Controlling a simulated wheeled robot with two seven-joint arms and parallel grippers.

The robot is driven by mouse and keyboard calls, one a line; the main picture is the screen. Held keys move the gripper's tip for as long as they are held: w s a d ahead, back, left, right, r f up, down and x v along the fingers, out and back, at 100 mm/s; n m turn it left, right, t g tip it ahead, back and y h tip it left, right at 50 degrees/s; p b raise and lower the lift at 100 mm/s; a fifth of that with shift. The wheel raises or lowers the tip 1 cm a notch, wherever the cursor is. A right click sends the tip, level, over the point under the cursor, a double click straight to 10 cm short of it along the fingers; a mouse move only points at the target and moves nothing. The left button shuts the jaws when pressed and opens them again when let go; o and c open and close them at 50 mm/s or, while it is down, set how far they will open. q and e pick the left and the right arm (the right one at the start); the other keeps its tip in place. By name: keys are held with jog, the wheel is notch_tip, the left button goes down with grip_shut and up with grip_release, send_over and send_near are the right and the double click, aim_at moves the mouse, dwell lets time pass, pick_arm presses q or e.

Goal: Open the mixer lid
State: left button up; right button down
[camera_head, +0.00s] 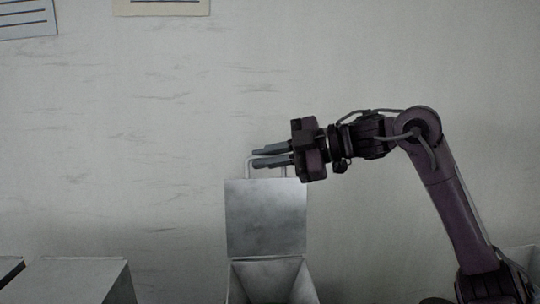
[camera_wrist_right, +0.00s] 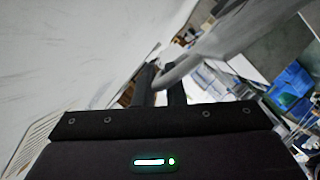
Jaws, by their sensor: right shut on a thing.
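The mixer lid (camera_head: 265,218) is a grey square plate standing upright at the back edge of the mixer (camera_head: 272,283), whose open top shows below it. A light bar handle (camera_head: 249,166) sits on the lid's upper edge. My right gripper (camera_head: 256,157) reaches in from the right and is shut on the handle. In the right wrist view, the fingers (camera_wrist_right: 160,85) close around the curved handle (camera_wrist_right: 180,70), and the lid (camera_wrist_right: 235,30) shows as a pale plate beyond. My left gripper is not in view.
A grey box-like unit (camera_head: 78,281) stands at the lower left, with a dark-topped edge (camera_head: 10,268) beside it. A plain wall (camera_head: 150,120) is behind the lid. In the right wrist view, blue bins (camera_wrist_right: 290,90) show far off at the right.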

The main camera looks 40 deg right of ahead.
jog(key=shift+a+f, duration=0.15)
jog(key=shift+f, duration=0.15)
jog(key=c, duration=1.7)
grip_release()
jog(key=shift+o, duration=0.9)
jog(key=shift+w+a+r, duration=0.1)
jog(key=shift+w+a, duration=0.05)
jog(key=shift+s+d+b, duration=0.25)
jog(key=shift+b, duration=0.15)
jog(key=b+v, duration=0.3)
jog(key=v, duration=0.4)
jog(key=shift+d+r, duration=0.1)
